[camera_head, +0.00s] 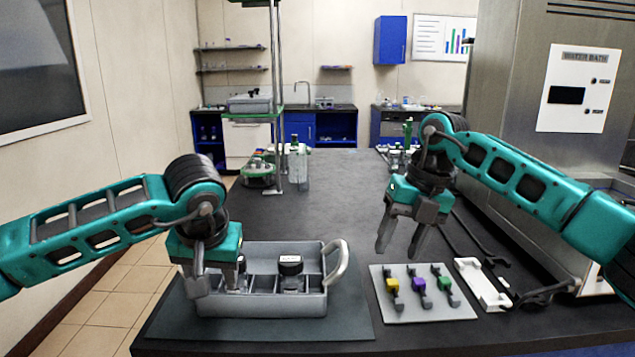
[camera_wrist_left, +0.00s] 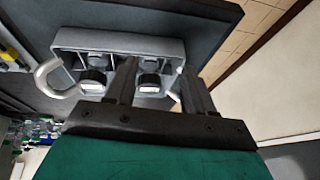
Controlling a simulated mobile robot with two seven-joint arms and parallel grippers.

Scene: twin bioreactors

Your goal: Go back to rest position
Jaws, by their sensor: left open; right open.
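My left gripper (camera_head: 217,284) is open over the left part of a grey caddy (camera_head: 262,303) with a curved handle at its right end. In the left wrist view, the open fingers (camera_wrist_left: 158,85) show in front of the caddy (camera_wrist_left: 120,42), which holds several black-capped bottles. One black-capped bottle (camera_head: 290,272) stands in a right compartment of the caddy; another is partly hidden behind my left gripper. I cannot tell whether a finger touches anything. My right gripper (camera_head: 398,250) is open and empty, above the dark bench, behind a light grey plate.
The light grey plate (camera_head: 424,310) carries yellow, purple and green clips. A white holder (camera_head: 482,285) and black tools lie to its right. A green-based stand (camera_head: 257,172) and a glass vessel (camera_head: 298,168) stand farther back. The bench middle (camera_head: 330,205) is clear.

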